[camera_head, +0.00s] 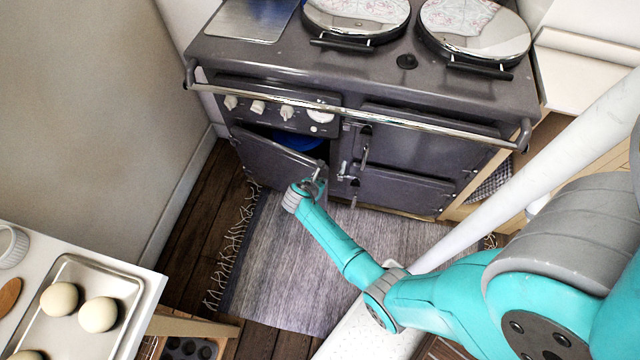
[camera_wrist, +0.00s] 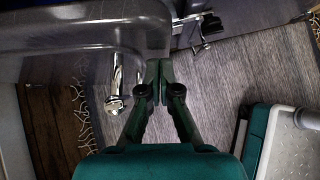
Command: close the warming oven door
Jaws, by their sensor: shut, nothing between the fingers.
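The warming oven door (camera_head: 275,160) is the dark grey lower-left door of the range cooker (camera_head: 440,150). It stands open, swung out from its left side over the floor. A blue thing (camera_head: 297,141) shows in the opening behind it. My gripper (camera_head: 318,182) is at the door's free right end, close to its edge. In the wrist view the fingertips (camera_wrist: 158,72) are together, with nothing between them. They are beside the grey door edge (camera_wrist: 95,35) and a chrome handle (camera_wrist: 115,95). I cannot tell whether they touch the door.
A chrome rail (camera_head: 350,112) runs across the cooker front above the doors. The other doors on the right look shut. A grey fringed rug (camera_head: 280,270) lies on the floor below. A white counter with a tray (camera_head: 70,330) of round buns stands at lower left.

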